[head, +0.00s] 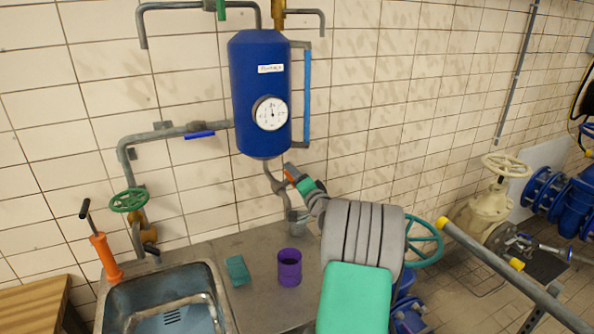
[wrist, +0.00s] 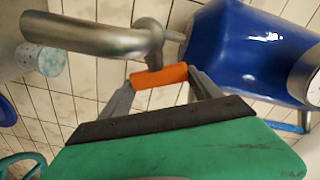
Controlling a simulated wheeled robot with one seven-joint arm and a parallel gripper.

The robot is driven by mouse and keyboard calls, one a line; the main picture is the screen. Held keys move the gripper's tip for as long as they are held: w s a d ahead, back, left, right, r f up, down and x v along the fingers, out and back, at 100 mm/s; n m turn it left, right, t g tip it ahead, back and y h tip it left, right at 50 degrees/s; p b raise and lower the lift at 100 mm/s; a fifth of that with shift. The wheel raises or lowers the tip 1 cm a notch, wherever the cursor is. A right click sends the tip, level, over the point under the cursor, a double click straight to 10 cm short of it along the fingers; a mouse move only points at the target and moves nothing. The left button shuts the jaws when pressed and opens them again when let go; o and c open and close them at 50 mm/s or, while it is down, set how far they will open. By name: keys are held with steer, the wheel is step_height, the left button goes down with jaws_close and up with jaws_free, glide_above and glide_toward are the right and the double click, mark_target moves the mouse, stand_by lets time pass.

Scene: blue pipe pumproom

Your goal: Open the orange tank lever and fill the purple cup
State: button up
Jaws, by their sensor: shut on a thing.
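The orange tank lever (head: 291,175) is on the pipe below the blue tank (head: 262,95). In the wrist view the lever (wrist: 159,76) lies crosswise between the two grey fingers of my gripper (wrist: 160,82), which is shut on it. In the head view my gripper (head: 297,181) reaches the lever from the lower right, and my arm hides part of the pipe. The purple cup (head: 289,268) stands upright on the steel counter, below and apart from my gripper. It is not visible in the wrist view.
A teal object (head: 238,270) sits left of the cup, beside the sink (head: 165,305). An orange hand pump (head: 103,255) and a green valve wheel (head: 129,200) are at the left. A blue handle (head: 200,135) is on the wall pipe. Pipes and valves crowd the right.

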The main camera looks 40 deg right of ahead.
steer(key=o, duration=1.4)
steer(key=b+v, duration=0.3)
steer(key=v, duration=0.4)
steer(key=shift+s+a, duration=0.15)
steer(key=shift+s, duration=0.25)
steer(key=shift+r, duration=0.1)
